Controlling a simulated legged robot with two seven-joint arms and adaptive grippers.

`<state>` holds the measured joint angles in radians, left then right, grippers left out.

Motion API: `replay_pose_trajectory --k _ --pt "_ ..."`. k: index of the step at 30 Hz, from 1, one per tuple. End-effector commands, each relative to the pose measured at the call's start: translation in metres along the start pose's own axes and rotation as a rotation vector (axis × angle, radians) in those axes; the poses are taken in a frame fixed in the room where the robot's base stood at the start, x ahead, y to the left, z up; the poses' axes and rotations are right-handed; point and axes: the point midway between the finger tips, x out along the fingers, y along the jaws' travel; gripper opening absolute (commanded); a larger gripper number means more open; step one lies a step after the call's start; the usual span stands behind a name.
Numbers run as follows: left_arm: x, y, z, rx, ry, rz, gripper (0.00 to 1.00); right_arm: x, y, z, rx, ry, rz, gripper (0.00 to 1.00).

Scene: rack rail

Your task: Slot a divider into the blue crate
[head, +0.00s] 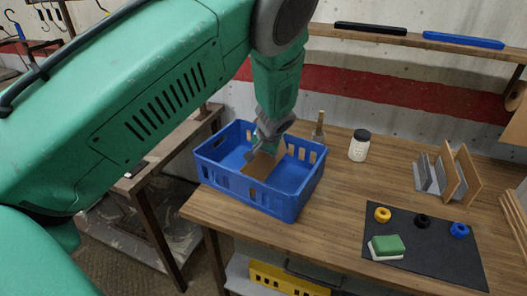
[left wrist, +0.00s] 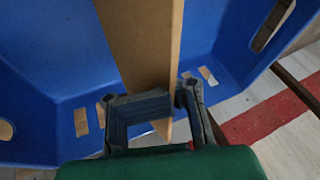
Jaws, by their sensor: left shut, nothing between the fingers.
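The blue crate (head: 285,206) stands on the wooden table, and its inner walls (left wrist: 70,60) fill much of the left wrist view. A tan divider (head: 261,165) is inside the crate, tilted in the head view; it also shows in the left wrist view (left wrist: 145,45). My left gripper (head: 258,146) is over the crate, right at the divider's upper part. It is shut with nothing between its fingers (left wrist: 150,106). Whether it touches the divider, and how the divider's lower edge sits, I cannot tell. My right gripper is out of view.
A grey rack (head: 428,188) with grey and tan panels stands at the right. A dark mat (head: 425,255) holds yellow, black and blue rings and a green-and-white block (head: 386,247). A white jar (head: 359,146) and a wooden-handled tool (head: 319,127) stand behind the crate.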

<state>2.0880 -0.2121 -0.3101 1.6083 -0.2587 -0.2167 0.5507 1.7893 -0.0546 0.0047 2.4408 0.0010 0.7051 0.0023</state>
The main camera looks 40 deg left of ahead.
Motion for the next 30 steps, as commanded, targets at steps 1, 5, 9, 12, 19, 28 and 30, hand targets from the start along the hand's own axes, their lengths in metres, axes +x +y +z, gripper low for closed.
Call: replay_pose_trajectory --k 1,5,9,12,19,28,30 --pt "0.003 0.001 0.001 0.001 0.0 -0.001 0.0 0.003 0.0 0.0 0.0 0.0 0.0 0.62" --pt "0.008 0.002 0.003 0.001 0.0 -0.001 0.0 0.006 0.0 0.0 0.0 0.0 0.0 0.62" --pt "0.013 0.004 0.006 0.001 0.0 -0.001 0.0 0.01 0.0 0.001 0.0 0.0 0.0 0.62" --pt "0.016 0.005 0.007 0.001 0.0 -0.001 0.0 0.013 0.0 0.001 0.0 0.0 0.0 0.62" --pt "0.019 0.006 0.008 0.001 0.0 -0.001 0.0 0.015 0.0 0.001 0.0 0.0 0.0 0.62" --pt "0.018 0.006 0.008 0.001 0.0 -0.001 0.37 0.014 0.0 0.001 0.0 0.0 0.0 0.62" --pt "0.018 0.006 0.008 0.0 0.0 -0.001 0.37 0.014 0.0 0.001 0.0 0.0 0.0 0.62"
